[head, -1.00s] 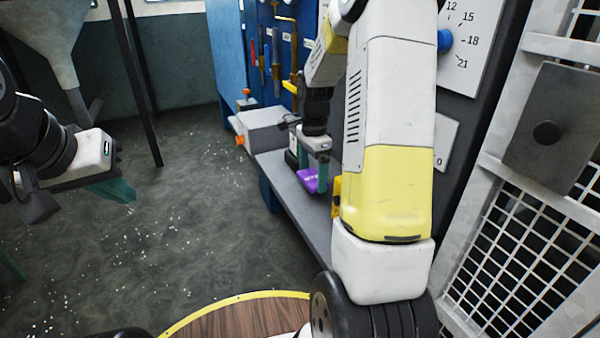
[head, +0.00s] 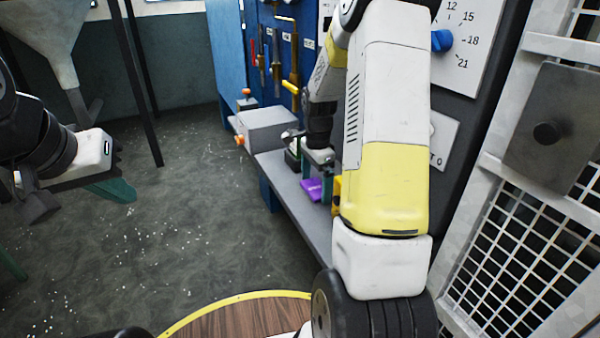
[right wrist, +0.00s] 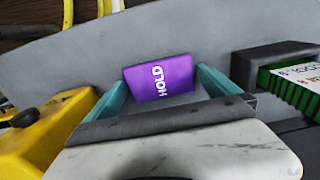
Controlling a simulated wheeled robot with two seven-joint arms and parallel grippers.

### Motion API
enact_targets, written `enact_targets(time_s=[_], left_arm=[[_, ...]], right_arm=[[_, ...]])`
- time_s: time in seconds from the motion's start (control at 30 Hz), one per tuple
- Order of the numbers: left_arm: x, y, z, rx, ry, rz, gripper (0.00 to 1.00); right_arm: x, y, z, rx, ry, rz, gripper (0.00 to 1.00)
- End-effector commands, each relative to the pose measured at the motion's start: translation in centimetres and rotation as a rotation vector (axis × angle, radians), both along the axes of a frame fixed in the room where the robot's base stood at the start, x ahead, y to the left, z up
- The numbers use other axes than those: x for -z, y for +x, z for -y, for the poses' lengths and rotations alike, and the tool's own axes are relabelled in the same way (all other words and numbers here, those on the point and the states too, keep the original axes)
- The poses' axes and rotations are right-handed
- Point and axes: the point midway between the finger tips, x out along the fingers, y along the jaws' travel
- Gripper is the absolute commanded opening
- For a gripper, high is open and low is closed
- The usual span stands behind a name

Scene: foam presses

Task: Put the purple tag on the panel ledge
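The purple tag (head: 311,189), marked "HOLD", lies on the grey panel ledge (head: 301,220). In the right wrist view the tag (right wrist: 160,79) sits between the teal fingertips, with narrow gaps at its sides. My right gripper (head: 316,180) is just above the ledge, its fingers apart on either side of the tag. My left gripper (head: 112,190) is far off to the left above the floor, empty; its finger opening is not clear.
A yellow object (right wrist: 40,135) stands close beside my right gripper. A dark-and-green block with a white label (right wrist: 290,80) is on its other side. A grey box (head: 265,128) with orange buttons stands at the ledge's far end. The near ledge is clear.

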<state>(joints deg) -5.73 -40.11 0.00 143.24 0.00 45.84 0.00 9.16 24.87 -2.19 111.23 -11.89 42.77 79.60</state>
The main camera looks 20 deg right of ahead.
Motion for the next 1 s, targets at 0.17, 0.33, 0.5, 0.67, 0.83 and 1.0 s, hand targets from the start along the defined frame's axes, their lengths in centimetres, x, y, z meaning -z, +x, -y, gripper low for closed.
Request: enact_targets(time_s=[0.17, 0.33, 0.5, 0.67, 0.83, 1.0], left_arm=[[0.0, 0.0, 0.0, 0.0, 0.0, 0.0, 0.0], [0.0, 0.0, 0.0, 0.0, 0.0, 0.0, 0.0], [0.0, 0.0, 0.0, 0.0, 0.0, 0.0, 0.0], [0.0, 0.0, 0.0, 0.0, 0.0, 0.0, 0.0], [0.0, 0.0, 0.0, 0.0, 0.0, 0.0, 0.0], [0.0, 0.0, 0.0, 0.0, 0.0, 0.0, 0.0]], right_arm=[[-0.3, 0.0, 0.0, 0.0, -0.001, 0.001, 1.0], [-2.6, 0.1, 0.0, -0.001, -0.001, 0.005, 1.0], [-6.4, 0.1, 0.0, 0.0, -0.001, 0.005, 1.0], [-9.6, 0.1, 0.0, 0.0, 0.0, 0.005, 1.0], [-11.6, 0.1, 0.0, 0.0, -0.001, 0.002, 1.0], [-13.3, -0.6, -0.5, -0.05, 0.004, 0.023, 1.0]])
